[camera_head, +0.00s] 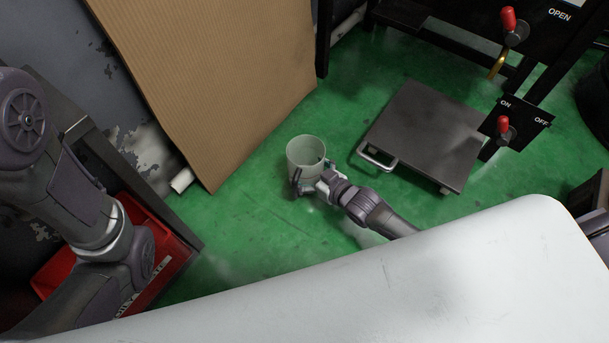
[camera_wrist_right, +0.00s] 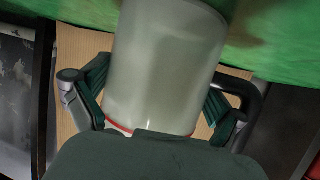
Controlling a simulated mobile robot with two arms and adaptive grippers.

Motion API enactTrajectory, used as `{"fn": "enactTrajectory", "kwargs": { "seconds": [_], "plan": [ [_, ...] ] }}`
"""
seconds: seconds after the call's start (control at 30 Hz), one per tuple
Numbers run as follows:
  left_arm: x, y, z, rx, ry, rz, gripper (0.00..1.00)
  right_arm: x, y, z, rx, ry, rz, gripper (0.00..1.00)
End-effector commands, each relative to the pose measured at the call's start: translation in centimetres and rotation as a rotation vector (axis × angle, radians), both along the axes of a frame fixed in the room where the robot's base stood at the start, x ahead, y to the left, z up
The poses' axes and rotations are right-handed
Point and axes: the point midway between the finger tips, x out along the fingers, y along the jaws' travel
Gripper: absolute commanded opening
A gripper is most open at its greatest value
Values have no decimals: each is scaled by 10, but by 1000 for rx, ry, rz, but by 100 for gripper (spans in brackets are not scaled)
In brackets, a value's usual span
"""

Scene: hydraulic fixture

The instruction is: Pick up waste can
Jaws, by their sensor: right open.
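The waste can (camera_head: 306,150) is a pale, translucent round bin standing upright on the green floor in the head view. My right gripper (camera_head: 308,182) is at its near side, with the arm coming in from the lower right. In the right wrist view the can (camera_wrist_right: 165,65) fills the middle, between the two spread fingers of my right gripper (camera_wrist_right: 155,100). The fingers lie on either side of the can; I cannot tell whether they touch it. A red line shows at one end of the can. My left arm shows at the left of the head view, but its gripper does not.
A cardboard sheet (camera_head: 215,75) leans behind the can. A grey metal plate with a handle (camera_head: 425,135) lies to the right, by a black frame with red-knobbed levers (camera_head: 508,20). A red bin (camera_head: 65,265) stands at the left. Green floor is clear around the can.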

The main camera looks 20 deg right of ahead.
Motion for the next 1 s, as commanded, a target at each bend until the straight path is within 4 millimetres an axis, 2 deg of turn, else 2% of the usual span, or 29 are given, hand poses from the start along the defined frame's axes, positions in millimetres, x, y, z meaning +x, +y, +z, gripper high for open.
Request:
{"fn": "enactTrajectory", "kwargs": {
  "seconds": [0.03,0.3,0.5,0.6,0.83,1.0],
  "plan": [
    [0,0,-6,0,0,0,40,3,1,-4,0,0,0,96],
    [0,0,-4,1,-1,0,40,5,2,-2,0,2,0,96],
    [0,0,-4,1,-1,0,40,5,2,-2,0,2,-1,63],
    [0,0,-4,1,-1,0,40,5,2,-2,-1,1,-1,51],
    [0,0,-3,0,-1,0,40,5,2,-1,-1,1,-1,51],
    [0,0,7,0,0,0,40,5,2,10,0,0,-1,51]
  ]
}}
